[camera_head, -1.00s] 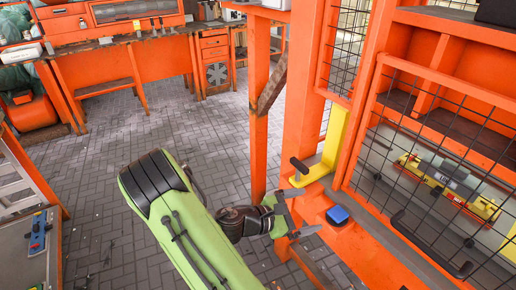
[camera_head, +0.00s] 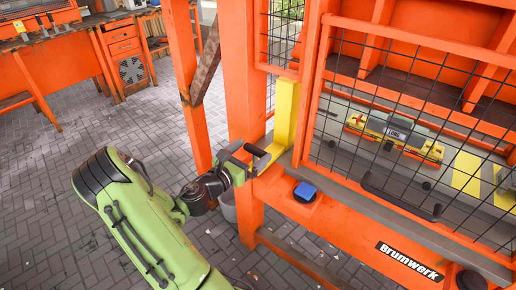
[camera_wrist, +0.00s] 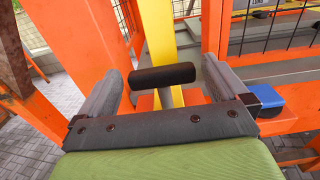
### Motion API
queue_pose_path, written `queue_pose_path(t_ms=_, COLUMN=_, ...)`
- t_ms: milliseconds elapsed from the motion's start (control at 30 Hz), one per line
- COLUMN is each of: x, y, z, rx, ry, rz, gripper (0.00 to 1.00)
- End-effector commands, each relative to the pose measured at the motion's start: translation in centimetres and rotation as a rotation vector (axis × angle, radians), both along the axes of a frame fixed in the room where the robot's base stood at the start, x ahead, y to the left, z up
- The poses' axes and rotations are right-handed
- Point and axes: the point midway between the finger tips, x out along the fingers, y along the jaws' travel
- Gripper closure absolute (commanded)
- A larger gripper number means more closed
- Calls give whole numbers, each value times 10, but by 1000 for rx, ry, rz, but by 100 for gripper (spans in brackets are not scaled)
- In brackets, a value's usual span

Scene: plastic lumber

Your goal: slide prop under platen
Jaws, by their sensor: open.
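The prop is a yellow upright bar (camera_head: 286,112) with a black handle (camera_head: 255,150) sticking out at its lower end. It stands beside the left edge of the orange press's mesh gate. In the wrist view the yellow bar (camera_wrist: 160,38) rises behind the black handle (camera_wrist: 162,75). My gripper (camera_head: 240,163) is open at the handle. In the wrist view its two grey fingers (camera_wrist: 162,66) stand on either side of the handle, with a gap at each side. I cannot make out the platen clearly behind the mesh.
A mesh gate (camera_head: 400,135) with a black bar handle (camera_head: 398,200) covers the press opening. A blue button block (camera_head: 305,191) sits on the orange ledge, close to my right finger in the wrist view (camera_wrist: 266,96). An orange post (camera_head: 240,90) stands left of the prop. Paved floor is clear at left.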

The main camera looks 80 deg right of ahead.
Motion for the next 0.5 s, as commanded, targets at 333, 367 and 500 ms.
queue_pose_path(t_ms=333, x=-17, y=-41, z=0, rx=-1, ry=-2, rz=1, gripper=0)
queue_pose_path(t_ms=367, x=-17, y=-42, z=0, rx=0, ry=-1, rz=1, gripper=0)
queue_pose_path(t_ms=500, x=-17, y=-41, z=0, rx=1, ry=-1, rz=1, gripper=0)
